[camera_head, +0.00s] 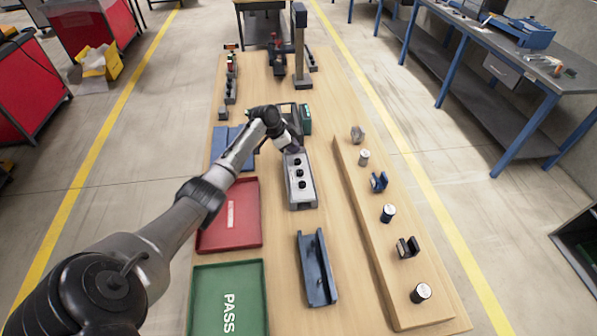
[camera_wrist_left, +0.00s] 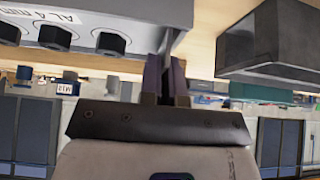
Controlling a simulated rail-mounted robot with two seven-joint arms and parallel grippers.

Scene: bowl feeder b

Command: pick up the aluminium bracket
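The aluminium bracket, a long light grey piece with three black bolts (camera_head: 301,199), lies on the wooden bench in the head view. In the left wrist view the bracket (camera_wrist_left: 135,10) fills the upper left, with black hex heads and lettering that starts "AL 4". My left gripper (camera_head: 291,148) is at the bracket's far end. In the wrist view its two purplish fingers (camera_wrist_left: 166,78) stand close together, one on each side of a thin grey edge of the bracket, and look shut on it. My right gripper is not in view.
A red tray (camera_head: 250,212) and a green PASS tray (camera_head: 205,300) lie left of the bracket. A dark blue channel (camera_head: 315,268) lies nearer. A raised wooden ledge (camera_head: 372,235) on the right carries several small parts. A tall grey post (camera_head: 299,50) stands behind.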

